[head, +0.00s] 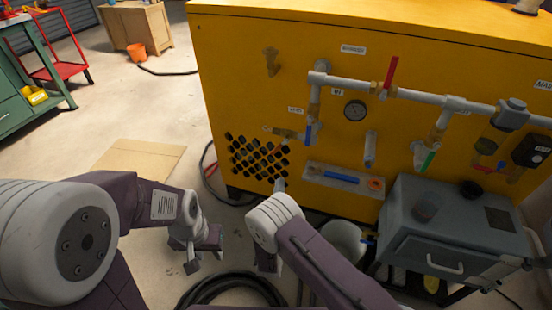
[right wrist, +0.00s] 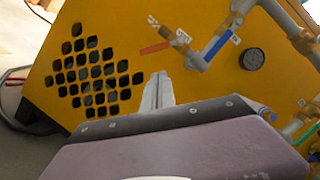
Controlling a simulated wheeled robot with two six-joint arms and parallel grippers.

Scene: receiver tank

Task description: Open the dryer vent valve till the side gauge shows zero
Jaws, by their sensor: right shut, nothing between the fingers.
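The yellow cabinet (head: 235,90) carries pipes with several valves. A small brass valve (head: 285,132) sits at the lower left of the pipework, beside a blue handle (head: 308,134). In the right wrist view a red-orange lever (right wrist: 155,48) lies near this brass fitting (right wrist: 180,38). I cannot read which label names the dryer vent. A round gauge (head: 355,109) is on the panel; its needle is too small to read. My right gripper (head: 280,184) is shut and empty, below the brass valve and apart from it. My left gripper (head: 204,255) hangs low near the floor, its opening unclear.
A red handle (head: 390,72) and a green handle (head: 428,160) are farther right. A tray (head: 345,179) on the panel holds a blue tool. A grey box unit (head: 440,235) stands at right. A black hose (head: 230,285) lies coiled below. Cardboard (head: 140,160) lies on the left floor.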

